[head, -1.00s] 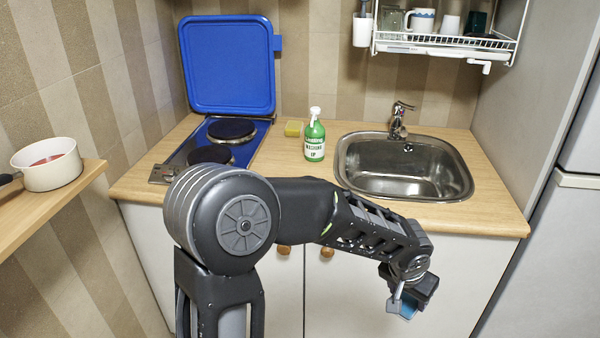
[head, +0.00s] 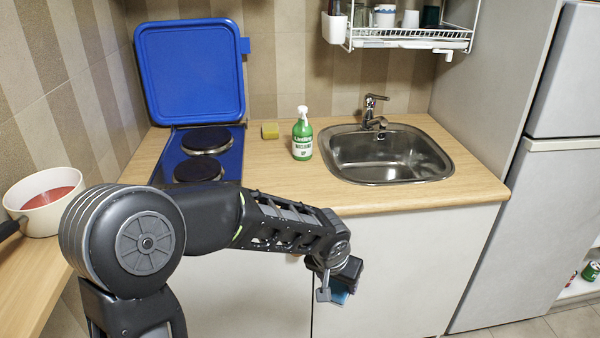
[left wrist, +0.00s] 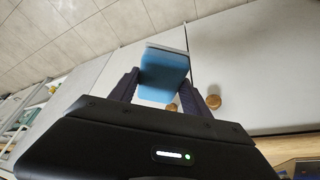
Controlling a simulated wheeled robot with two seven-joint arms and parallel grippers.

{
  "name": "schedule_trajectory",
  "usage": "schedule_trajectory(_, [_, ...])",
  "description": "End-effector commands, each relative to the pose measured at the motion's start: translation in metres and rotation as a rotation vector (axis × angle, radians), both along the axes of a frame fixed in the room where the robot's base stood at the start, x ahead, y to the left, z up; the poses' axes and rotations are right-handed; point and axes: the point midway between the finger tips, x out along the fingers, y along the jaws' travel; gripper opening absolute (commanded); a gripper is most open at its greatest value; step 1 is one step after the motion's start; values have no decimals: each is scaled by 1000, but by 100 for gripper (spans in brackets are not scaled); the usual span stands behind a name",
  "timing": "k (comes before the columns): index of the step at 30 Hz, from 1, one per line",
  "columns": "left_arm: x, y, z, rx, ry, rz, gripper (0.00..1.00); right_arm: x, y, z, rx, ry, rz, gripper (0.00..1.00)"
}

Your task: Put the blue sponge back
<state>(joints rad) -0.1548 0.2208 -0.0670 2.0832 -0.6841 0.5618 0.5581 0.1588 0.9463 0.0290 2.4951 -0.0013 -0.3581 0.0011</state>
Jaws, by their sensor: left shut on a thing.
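The blue sponge (left wrist: 163,73) is between the two fingers of my left gripper (left wrist: 160,92) in the left wrist view, and the fingers are shut on it. In the head view my left gripper (head: 338,290) is low in front of the white cabinet doors, below the counter's front edge, and only part of the blue sponge (head: 340,296) shows. My right gripper is in neither view.
The wooden counter (head: 400,197) holds a steel sink (head: 385,155), a green soap bottle (head: 302,137), a yellow sponge (head: 270,131) and a hob (head: 207,140) with its blue lid (head: 190,68) raised. A dish rack (head: 410,38) hangs above. A pan (head: 45,200) stands on the left shelf.

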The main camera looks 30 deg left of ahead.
Motion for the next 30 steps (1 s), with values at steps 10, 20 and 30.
schedule_trajectory(10, [4,43,32,-5,3,59,23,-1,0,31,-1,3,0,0])
schedule_trajectory(20, [-3,160,91,-1,1,196,23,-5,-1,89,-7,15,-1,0])
schedule_trajectory(30, [-6,176,92,0,0,211,23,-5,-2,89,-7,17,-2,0])
